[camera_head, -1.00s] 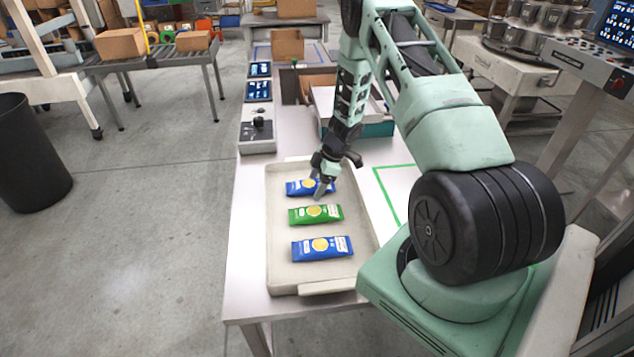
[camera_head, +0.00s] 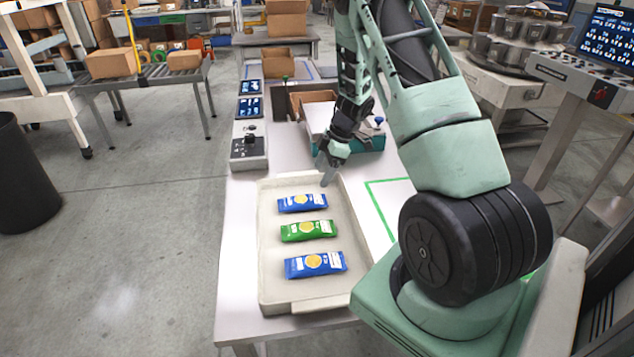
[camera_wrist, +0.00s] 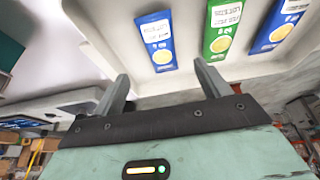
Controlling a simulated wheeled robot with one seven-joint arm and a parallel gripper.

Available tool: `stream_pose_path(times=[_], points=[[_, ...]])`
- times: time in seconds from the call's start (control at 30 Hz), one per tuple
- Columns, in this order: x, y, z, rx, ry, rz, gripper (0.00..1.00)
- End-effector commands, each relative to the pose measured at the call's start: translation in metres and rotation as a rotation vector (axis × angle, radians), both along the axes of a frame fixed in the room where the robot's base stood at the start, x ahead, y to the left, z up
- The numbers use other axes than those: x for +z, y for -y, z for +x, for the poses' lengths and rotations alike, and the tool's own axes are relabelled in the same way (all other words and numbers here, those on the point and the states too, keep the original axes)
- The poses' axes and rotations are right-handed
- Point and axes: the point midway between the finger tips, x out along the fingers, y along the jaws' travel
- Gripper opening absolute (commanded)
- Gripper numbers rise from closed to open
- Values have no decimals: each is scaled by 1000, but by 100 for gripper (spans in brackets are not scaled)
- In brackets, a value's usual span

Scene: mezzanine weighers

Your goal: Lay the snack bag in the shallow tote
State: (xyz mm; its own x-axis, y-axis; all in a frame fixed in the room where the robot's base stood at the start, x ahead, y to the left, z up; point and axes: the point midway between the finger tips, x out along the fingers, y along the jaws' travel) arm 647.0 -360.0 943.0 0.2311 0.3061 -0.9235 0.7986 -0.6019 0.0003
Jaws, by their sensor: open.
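The shallow tote (camera_head: 268,257) is a pale, low-walled tray on the white table. Three snack bags lie flat in it in a row: a blue one at the far end (camera_head: 302,203), a green one in the middle (camera_head: 308,230) and a blue one nearest (camera_head: 315,264). In the wrist view the far blue bag (camera_wrist: 156,42), the green bag (camera_wrist: 221,28) and the other blue bag (camera_wrist: 279,27) show beyond my fingers. My gripper (camera_head: 325,174) is open and empty above the tote's far edge, clear of the bags. In the wrist view its fingers (camera_wrist: 163,88) are spread apart.
A control box (camera_head: 248,148) and two small screens stand along the table's left side. A teal-based scale (camera_head: 362,141) and an open cardboard box (camera_head: 312,100) stand behind my gripper. A green outlined square (camera_head: 392,205) right of the tote looks clear.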

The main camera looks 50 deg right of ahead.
Motion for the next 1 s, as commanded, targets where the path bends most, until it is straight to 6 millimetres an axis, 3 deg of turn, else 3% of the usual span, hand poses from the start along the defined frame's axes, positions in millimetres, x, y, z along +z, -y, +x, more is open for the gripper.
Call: stream_pose_path(times=[0.2, 0.33, 0.47, 0.5, 0.63, 0.73, 0.83, 0.97, 1.0], points=[[10, 2, -1, 0, 2, -1, 76], [24, -17, 22, -16, 65, -18, 76], [62, -72, 70, -72, 208, -59, 76], [76, -95, 84, -99, 252, -74, 76], [121, -171, 101, -195, 337, -110, 76], [147, -228, 87, -261, 336, -127, 76], [165, -282, 51, -308, 286, -143, 76], [177, -345, -23, -332, 159, -165, 76], [179, -361, -51, -330, 110, -173, 76]])
